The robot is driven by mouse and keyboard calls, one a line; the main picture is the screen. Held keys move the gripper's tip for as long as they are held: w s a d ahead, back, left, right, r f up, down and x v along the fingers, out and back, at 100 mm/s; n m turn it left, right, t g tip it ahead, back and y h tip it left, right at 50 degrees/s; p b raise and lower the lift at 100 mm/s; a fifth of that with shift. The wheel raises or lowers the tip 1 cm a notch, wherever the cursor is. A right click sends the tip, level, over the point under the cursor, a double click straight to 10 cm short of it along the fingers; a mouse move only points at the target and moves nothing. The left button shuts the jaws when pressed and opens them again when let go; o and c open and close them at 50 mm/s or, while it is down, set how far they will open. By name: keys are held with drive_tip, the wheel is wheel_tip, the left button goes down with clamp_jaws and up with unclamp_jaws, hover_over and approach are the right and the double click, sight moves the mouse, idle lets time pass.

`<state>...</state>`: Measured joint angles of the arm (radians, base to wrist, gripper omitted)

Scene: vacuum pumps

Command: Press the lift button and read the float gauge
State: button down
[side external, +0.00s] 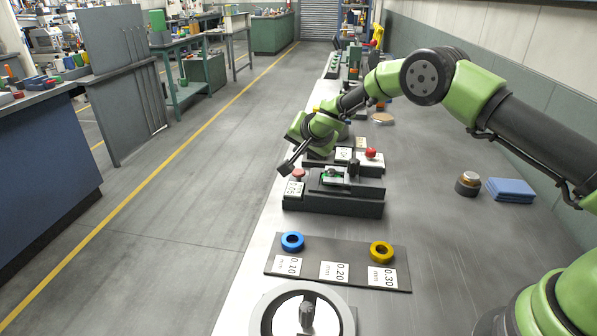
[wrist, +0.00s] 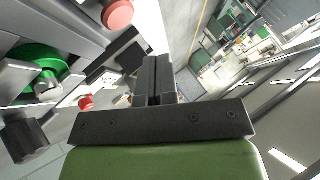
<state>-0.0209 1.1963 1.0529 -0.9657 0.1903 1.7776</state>
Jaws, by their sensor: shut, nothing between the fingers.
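My gripper (side external: 286,168) is shut and empty. Its dark fingertips are just left of and slightly above a red button (side external: 298,174) at the left end of a dark fixture (side external: 335,206). I cannot tell whether they touch it. In the wrist view the shut fingers (wrist: 156,80) point away from the camera, and a pinkish-red button (wrist: 118,14) is left of them. The fixture carries a green round part (side external: 333,176) under a grey frame, which also shows in the wrist view (wrist: 42,60). No float gauge reading is legible.
A dark plate (side external: 338,249) in front holds a blue ring (side external: 292,242) and a yellow ring (side external: 381,252), with labels 0.10, 0.20 and 0.30. A round dial-like part (side external: 272,318) is nearest. A red knob (side external: 370,153) stands behind the fixture.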

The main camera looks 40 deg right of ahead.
drive_tip(key=shift+r, duration=1.15)
drive_tip(key=s+r+n+g, duration=0.1)
drive_tip(key=s+r+n, duration=0.1)
drive_tip(key=s+r, duration=1.5)
drive_tip(key=s+a+r+n+y, duration=0.1)
drive_tip(key=s+a+n, duration=0.1)
drive_tip(key=s, duration=0.9)
drive_tip(key=s+a+r+n+y, duration=0.1)
drive_tip(key=s+n+y, duration=0.1)
drive_tip(key=s, duration=0.9)
drive_tip(key=shift+s+a+n+g, duration=0.35)
drive_tip(key=shift+a+n+g, duration=0.05)
